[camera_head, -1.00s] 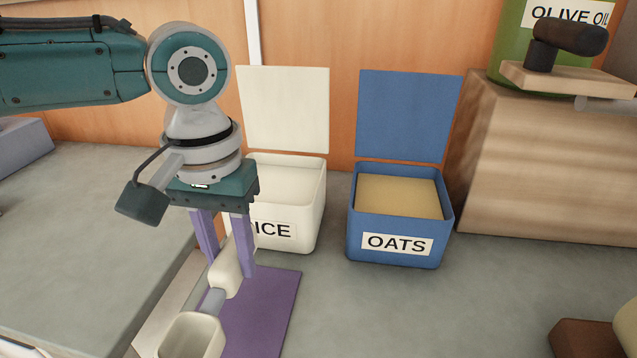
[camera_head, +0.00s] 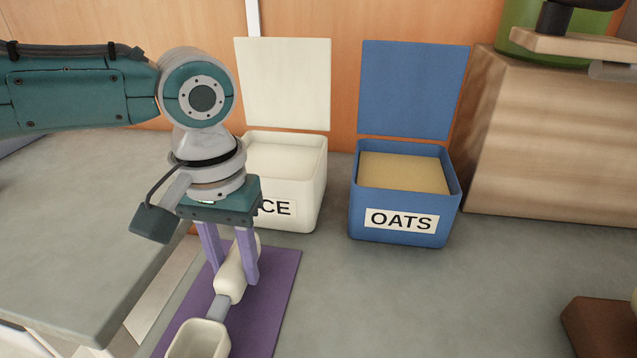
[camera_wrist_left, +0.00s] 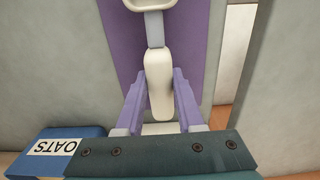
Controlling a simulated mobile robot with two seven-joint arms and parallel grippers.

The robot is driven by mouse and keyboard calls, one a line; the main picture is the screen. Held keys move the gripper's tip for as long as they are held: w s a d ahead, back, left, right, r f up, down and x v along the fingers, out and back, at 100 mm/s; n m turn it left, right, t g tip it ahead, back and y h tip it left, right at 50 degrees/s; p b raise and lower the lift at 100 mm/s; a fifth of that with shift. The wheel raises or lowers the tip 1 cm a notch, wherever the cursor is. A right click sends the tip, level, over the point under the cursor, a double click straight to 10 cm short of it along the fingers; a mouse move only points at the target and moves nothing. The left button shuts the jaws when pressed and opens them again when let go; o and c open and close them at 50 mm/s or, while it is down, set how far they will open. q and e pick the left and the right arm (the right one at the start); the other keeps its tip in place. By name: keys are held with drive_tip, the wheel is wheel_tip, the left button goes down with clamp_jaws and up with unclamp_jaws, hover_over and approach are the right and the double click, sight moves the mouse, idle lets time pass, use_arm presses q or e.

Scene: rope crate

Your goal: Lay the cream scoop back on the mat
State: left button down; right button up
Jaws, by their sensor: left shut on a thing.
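The cream scoop (camera_head: 231,275) has a cream handle, a grey neck and an open cream cup at the near end. My left gripper (camera_head: 228,276) is shut on its handle, with purple fingers on both sides. The purple mat (camera_head: 275,290) lies under the scoop on the counter. I cannot tell whether the scoop touches it. In the left wrist view the scoop handle (camera_wrist_left: 159,85) sits between the fingers, over the mat (camera_wrist_left: 195,40). The scoop cup is cut by the frame edge there.
An open cream bin (camera_head: 300,200), its label partly hidden by my left gripper, and an open blue OATS bin (camera_head: 400,222) stand behind the mat. A wooden block (camera_head: 550,150) stands at the right.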

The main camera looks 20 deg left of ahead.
use_arm(q)
drive_tip(key=shift+f, duration=0.45)
drive_tip(key=shift+c, duration=2.2)
unclamp_jaws()
wheel_tip(320, 180, up, 10)
drive_tip(key=shift+f+p, duration=0.1)
drive_tip(key=shift+p, duration=1.1)
